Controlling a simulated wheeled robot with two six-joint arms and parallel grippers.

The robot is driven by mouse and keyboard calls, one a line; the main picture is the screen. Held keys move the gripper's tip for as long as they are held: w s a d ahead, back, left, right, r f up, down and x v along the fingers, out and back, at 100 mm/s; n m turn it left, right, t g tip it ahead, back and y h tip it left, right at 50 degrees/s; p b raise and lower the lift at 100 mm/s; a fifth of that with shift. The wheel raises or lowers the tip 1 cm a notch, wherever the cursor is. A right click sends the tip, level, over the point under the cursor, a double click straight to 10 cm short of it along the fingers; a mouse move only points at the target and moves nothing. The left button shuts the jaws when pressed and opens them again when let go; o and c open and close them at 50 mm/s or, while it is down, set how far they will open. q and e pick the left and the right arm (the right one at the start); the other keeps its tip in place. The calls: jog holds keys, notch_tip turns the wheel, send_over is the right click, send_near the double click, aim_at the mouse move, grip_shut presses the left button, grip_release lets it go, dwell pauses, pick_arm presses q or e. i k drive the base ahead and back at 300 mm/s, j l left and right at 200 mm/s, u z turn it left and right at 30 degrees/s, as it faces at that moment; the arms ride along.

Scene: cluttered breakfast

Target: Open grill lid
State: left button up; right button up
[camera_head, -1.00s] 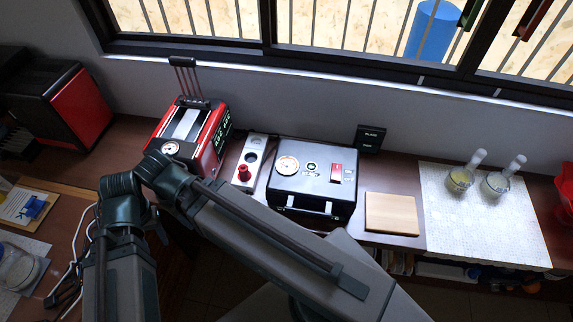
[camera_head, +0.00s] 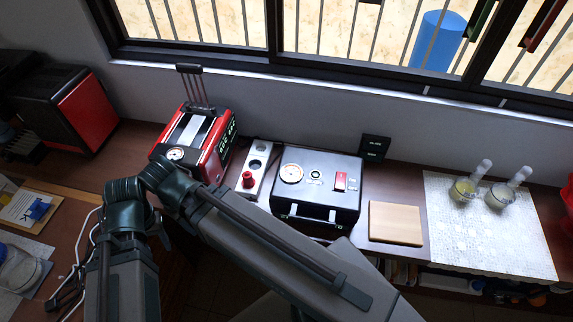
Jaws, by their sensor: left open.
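A black box-shaped appliance, which looks like the grill (camera_head: 325,204), stands on the counter near the middle. My arm, bent at a dark elbow, crosses the foreground. One of its links passes in front of the grill's lower front and the counter edge. I cannot make out the fingers of either gripper.
A red appliance (camera_head: 217,153) with a raised black rack stands left of the grill. Between them is a grey panel (camera_head: 262,155) with a red knob. A wooden board (camera_head: 395,223) lies right of the grill. Two glass flasks (camera_head: 466,187) stand on a pale mat (camera_head: 487,245).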

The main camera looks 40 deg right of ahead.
aim_at(318, 198)
jog(key=k+l+z, duration=0.1)
jog(key=k+z, duration=0.15)
jog(key=k, duration=0.4)
jog(key=z, duration=1.35)
jog(key=k+j, duration=0.1)
jog(key=j, duration=0.25)
jog(key=k+j, duration=0.1)
jog(key=j, duration=0.25)
